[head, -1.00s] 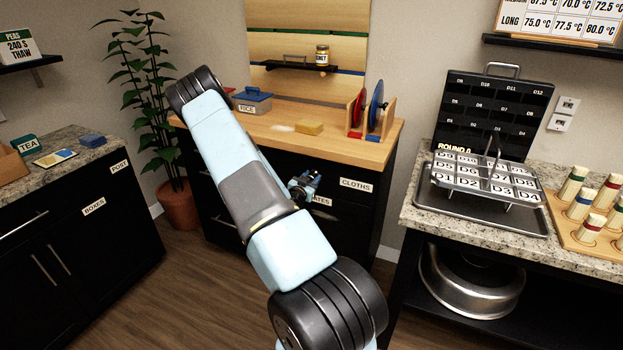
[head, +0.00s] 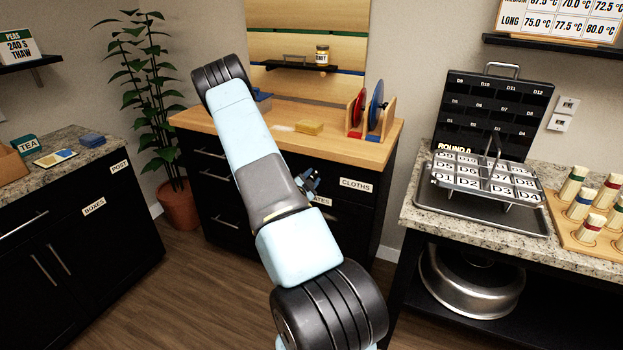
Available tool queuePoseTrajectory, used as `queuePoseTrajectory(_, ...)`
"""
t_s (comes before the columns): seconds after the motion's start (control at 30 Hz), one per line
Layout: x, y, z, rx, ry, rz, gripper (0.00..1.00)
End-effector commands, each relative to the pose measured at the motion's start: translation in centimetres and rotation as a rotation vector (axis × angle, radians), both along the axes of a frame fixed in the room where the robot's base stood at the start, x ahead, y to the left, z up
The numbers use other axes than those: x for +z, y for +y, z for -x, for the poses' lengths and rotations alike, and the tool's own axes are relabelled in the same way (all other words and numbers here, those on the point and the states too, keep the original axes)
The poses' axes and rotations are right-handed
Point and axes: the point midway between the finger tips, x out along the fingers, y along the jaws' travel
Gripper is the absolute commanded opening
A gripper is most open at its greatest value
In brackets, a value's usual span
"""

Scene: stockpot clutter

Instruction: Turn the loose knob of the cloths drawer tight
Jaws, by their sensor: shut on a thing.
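The cloths drawer (head: 368,195) is in the dark cabinet under the wooden worktop, with a white CLOTHS label (head: 355,185) on its front. My gripper (head: 312,178) is at the drawer front, left of that label, mostly hidden behind my arm. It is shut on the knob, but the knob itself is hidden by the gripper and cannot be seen. Below the gripper is a partly covered label ending in ATES (head: 320,200).
A granite counter (head: 412,215) with a tray stands at right. Another dark cabinet (head: 60,235) is at left. Wood floor lies between.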

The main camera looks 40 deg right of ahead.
Motion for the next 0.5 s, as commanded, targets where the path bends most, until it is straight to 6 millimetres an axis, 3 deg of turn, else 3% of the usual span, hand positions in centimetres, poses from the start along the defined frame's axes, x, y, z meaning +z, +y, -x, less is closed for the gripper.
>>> queuePoseTrajectory(0.17,-0.02,-0.03,0.05,-0.001,-0.12,-0.051,0.0)
queuePoseTrajectory(0.5,-0.02,-0.03,0.05,-0.001,-0.14,-0.058,0.0)
